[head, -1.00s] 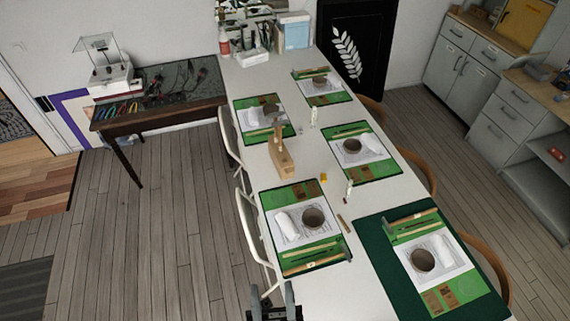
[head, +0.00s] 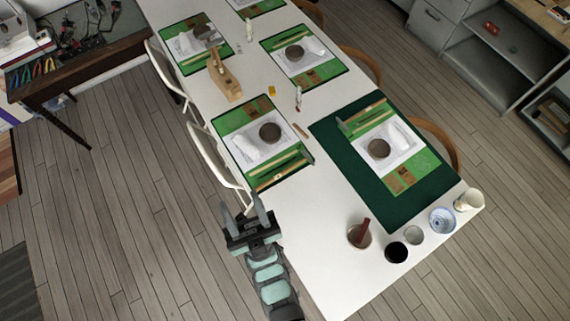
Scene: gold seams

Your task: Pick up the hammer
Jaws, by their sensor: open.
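Several place mats on the long white table carry slim wooden-handled tools that look like hammers. One hammer-like tool (head: 285,169) lies along the front edge of the near left green mat (head: 229,122), with a dark head at its right end. Another (head: 362,113) lies at the back of the mat on the dark green cloth, its dark head at the left. I cannot tell which one the task names. My gripper (head: 246,211) is open and empty, beside the table's left edge, in front of the near left mat and apart from the tools.
Cups and bowls, including a brown bowl holding a red item (head: 360,234), stand at the near right end. White chairs (head: 213,153) line the left side. The near table surface (head: 312,232) is clear.

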